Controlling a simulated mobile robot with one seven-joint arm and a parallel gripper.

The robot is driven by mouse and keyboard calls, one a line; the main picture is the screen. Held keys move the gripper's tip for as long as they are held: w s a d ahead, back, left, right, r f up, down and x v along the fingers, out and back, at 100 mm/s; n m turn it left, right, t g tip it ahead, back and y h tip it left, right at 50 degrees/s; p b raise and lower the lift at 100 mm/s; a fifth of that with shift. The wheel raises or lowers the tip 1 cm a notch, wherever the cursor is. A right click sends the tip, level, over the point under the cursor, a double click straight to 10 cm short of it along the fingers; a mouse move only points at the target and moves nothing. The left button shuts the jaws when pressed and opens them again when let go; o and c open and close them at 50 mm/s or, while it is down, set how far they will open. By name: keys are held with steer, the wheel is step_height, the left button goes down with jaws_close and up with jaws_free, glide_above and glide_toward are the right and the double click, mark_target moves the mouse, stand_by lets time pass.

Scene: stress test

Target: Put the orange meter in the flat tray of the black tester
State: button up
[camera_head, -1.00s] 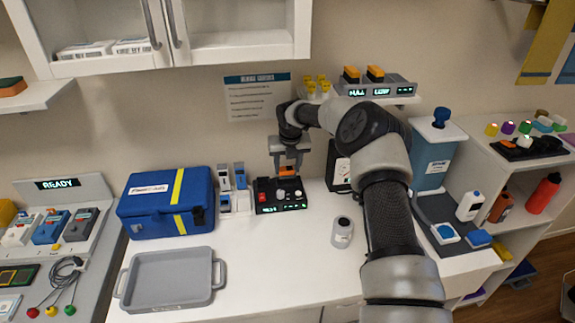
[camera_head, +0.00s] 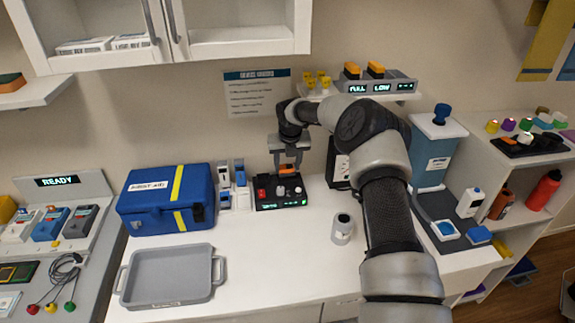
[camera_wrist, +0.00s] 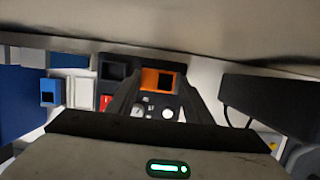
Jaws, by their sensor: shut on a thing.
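The black tester (camera_head: 268,205) stands on the white counter near the wall, with a red switch, knobs and a green-lit display on its front. My gripper (camera_head: 289,163) points down over its back right part, its fingers closed on the orange meter (camera_head: 286,171). In the wrist view, the meter (camera_wrist: 149,79) shows orange with a dark face between my fingertips (camera_wrist: 158,86). A dark square recess of the tester (camera_wrist: 116,70) shows left of the meter. The tester's knobs lie nearer the camera. I cannot tell whether the meter touches the tester or hangs just above it.
Small blue and white devices (camera_head: 224,187) and a blue first aid case (camera_head: 150,205) stand left of the tester. A grey tray (camera_head: 168,277) lies in front. A white canister (camera_head: 343,226) stands at right. A shelf with orange-topped items (camera_head: 376,85) is above.

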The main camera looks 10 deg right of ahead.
steer(key=shift+f+b, duration=0.65)
steer(key=shift+f, duration=0.45)
stand_by(0.4)
steer(key=o, duration=1.2)
steer(key=shift+r, duration=0.1)
steer(key=v, duration=1.2)
steer(key=shift+b, duration=0.4)
steer(key=shift+s, duration=0.1)
